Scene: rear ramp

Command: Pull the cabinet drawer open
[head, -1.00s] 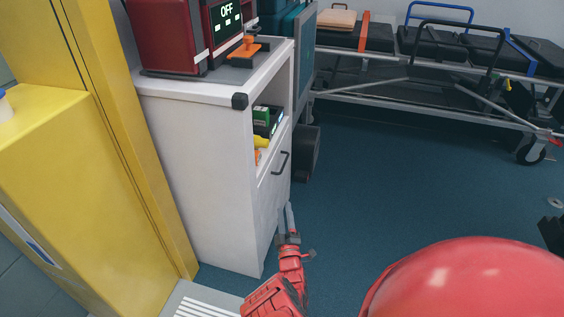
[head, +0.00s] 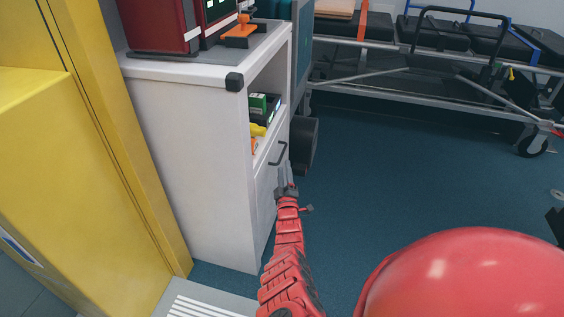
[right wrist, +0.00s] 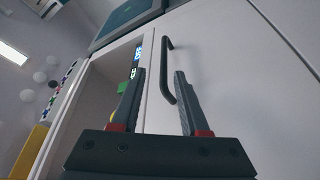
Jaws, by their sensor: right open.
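The white cabinet (head: 195,165) stands left of centre in the head view. Its drawer front (head: 267,185) looks flush with the cabinet, below an open shelf. A dark bar handle (head: 279,153) is on the drawer front. My right gripper (head: 283,168) is just below the handle, open and empty. In the right wrist view, the handle (right wrist: 167,72) shows beyond and between the spread fingertips of my right gripper (right wrist: 160,73). I cannot tell whether a finger touches it. My left gripper is not in view.
A yellow cabinet (head: 50,150) stands close on the left. The shelf holds a green box (head: 258,103) and other small items. A red case (head: 160,25) and an orange tool (head: 241,30) sit on top. A wheeled stretcher (head: 430,85) is behind; blue floor (head: 400,170) between is clear.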

